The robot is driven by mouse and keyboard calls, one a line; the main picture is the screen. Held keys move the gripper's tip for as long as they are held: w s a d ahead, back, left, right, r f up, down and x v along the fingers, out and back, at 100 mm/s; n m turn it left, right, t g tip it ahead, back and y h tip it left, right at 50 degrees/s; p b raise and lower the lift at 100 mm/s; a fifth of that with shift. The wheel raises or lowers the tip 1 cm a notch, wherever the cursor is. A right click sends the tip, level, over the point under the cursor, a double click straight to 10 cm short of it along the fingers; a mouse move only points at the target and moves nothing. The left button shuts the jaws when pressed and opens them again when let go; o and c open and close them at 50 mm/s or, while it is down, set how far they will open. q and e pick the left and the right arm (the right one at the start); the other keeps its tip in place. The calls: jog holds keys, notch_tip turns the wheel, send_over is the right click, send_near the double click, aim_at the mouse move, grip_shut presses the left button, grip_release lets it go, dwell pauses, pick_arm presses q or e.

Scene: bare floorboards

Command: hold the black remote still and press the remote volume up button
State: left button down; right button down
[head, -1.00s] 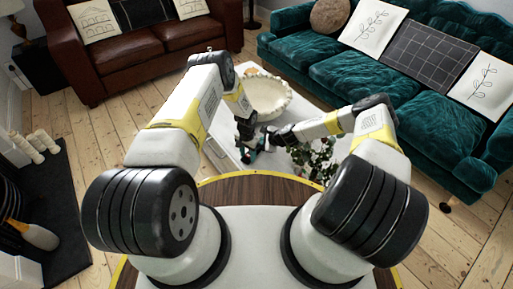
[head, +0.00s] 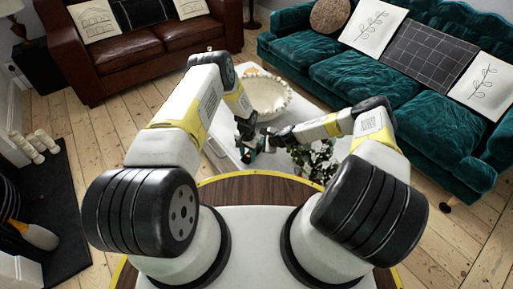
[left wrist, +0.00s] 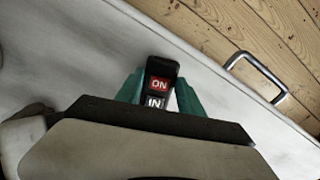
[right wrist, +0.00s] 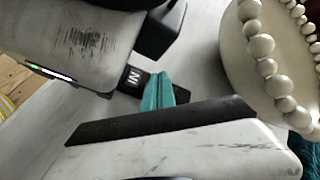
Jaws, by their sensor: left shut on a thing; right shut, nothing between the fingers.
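The black remote (left wrist: 160,72) shows in the left wrist view with a red ON button and a pale button marked IN. My left gripper (left wrist: 158,95) is shut on it, with a teal finger on each side, above the white table. In the right wrist view the remote (right wrist: 136,78) is partly hidden by grippers, with the IN marking in sight. My right gripper (right wrist: 158,88) is shut and empty, its teal fingertips at the remote beside the IN marking. I cannot tell whether they touch. In the head view the left gripper (head: 247,150) and right gripper meet over the table; the remote is hard to make out.
A white table (head: 222,150) with a metal drawer handle (left wrist: 255,72) lies below. A pale beaded bowl (head: 262,95) stands close behind the grippers. A leafy plant (head: 318,158) stands close to the right arm. A teal sofa (head: 400,85) and brown sofa (head: 140,50) stand farther back.

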jog(key=shift+f, duration=0.5)
dwell(0.8)
jog(key=shift+r, duration=0.85)
jog(key=shift+r, duration=2.5)
dwell(0.8)
pick_arm(q)
jog(key=c, duration=0.7)
grip_release()
jog(key=shift+o, duration=0.2)
